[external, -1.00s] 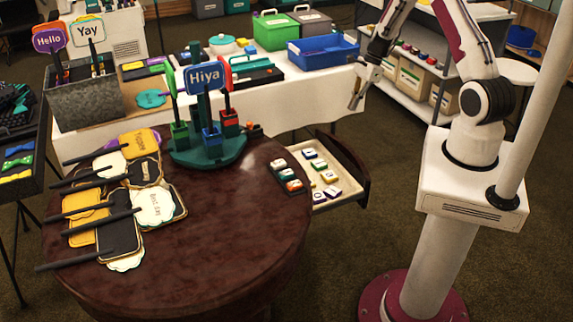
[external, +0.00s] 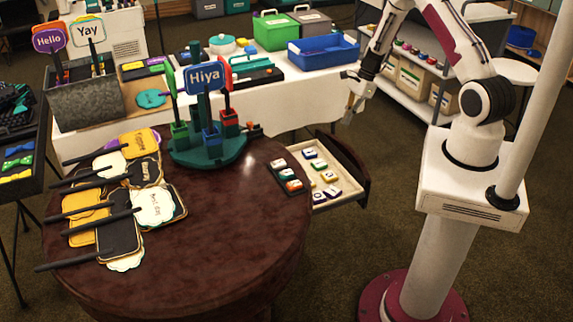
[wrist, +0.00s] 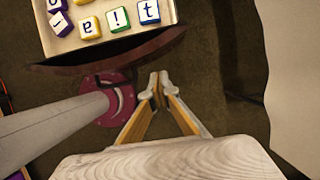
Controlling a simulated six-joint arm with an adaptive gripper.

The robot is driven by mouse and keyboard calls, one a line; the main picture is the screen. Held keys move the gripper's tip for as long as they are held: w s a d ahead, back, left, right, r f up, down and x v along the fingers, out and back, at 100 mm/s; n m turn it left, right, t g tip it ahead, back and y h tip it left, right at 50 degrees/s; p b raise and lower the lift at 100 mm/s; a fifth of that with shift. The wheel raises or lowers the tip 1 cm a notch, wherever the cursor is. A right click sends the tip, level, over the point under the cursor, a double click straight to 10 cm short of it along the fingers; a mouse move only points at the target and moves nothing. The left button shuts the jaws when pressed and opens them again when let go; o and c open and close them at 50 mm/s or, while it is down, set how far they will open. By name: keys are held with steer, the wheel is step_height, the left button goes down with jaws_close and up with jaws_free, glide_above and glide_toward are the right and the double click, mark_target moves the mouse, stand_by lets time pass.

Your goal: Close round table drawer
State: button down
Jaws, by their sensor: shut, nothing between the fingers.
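The round table (external: 230,240) is dark polished wood. Its drawer (external: 358,172) is pulled out on the right side, with a pale inside and several letter blocks in it. In the wrist view the drawer's curved dark front (wrist: 120,58) lies at the upper left, with letter blocks (wrist: 118,18) behind it. My gripper (external: 350,116) is in the air beyond and above the open drawer, pointing down, apart from it. In the wrist view my gripper (wrist: 159,86) has its fingertips together, with nothing between them, just off the drawer front.
Signs on sticks (external: 120,200) lie on the table's left, and a teal sign holder (external: 208,150) stands at its back edge. A white-clothed table (external: 300,100) with bins is behind. The floor right of the drawer is free up to my pedestal.

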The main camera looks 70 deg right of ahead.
steer(key=w+a+f, duration=0.3)
steer(key=w+a, duration=0.1)
steer(key=shift+f, duration=0.3)
stand_by(0.6)
steer(key=w+a, duration=1.3)
steer(key=shift+w+a, duration=0.4)
